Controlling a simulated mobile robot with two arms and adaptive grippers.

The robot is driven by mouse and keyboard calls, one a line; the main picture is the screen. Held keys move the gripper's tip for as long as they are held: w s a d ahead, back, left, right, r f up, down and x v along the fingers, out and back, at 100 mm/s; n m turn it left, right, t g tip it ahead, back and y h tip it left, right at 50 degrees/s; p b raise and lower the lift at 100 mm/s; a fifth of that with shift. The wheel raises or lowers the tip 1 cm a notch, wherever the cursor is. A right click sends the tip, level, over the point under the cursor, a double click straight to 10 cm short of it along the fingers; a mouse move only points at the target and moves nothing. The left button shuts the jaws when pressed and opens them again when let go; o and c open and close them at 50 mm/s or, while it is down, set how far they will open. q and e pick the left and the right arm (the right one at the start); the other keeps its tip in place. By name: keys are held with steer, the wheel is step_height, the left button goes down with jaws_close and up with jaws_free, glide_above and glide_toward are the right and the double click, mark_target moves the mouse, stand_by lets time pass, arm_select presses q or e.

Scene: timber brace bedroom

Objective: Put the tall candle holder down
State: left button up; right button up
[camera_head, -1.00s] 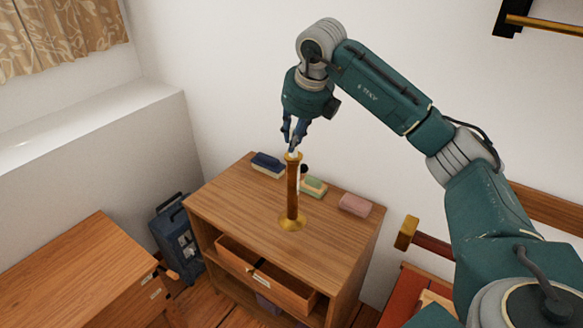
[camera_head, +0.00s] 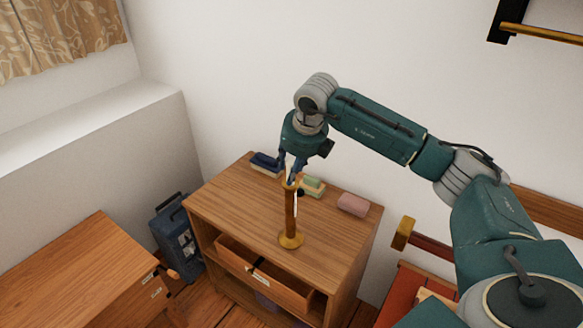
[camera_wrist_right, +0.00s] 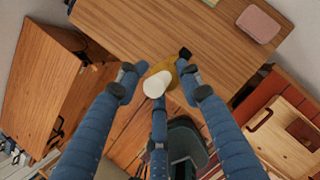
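The tall candle holder (camera_head: 290,213) is upright, with a brown stem, a brass base and a brass cup at the top. Its base is over the front part of the wooden dresser top (camera_head: 250,205); I cannot tell whether it touches the wood. My right gripper (camera_head: 290,179) is shut around the upper end of the holder from above. In the right wrist view the gripper's fingers (camera_wrist_right: 160,88) surround the white candle (camera_wrist_right: 157,83) and the brass cup (camera_wrist_right: 166,71). The lower holder is mostly hidden there. My left gripper is not in view.
A dark blue block-like item (camera_head: 266,162), a green and cream item (camera_head: 312,187) and a pink block (camera_head: 352,204) lie along the dresser's back. A drawer (camera_head: 262,272) stands open below the front edge. The dresser top's left part is clear.

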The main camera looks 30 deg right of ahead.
steer(key=b+v, duration=0.2)
steer(key=v, duration=1)
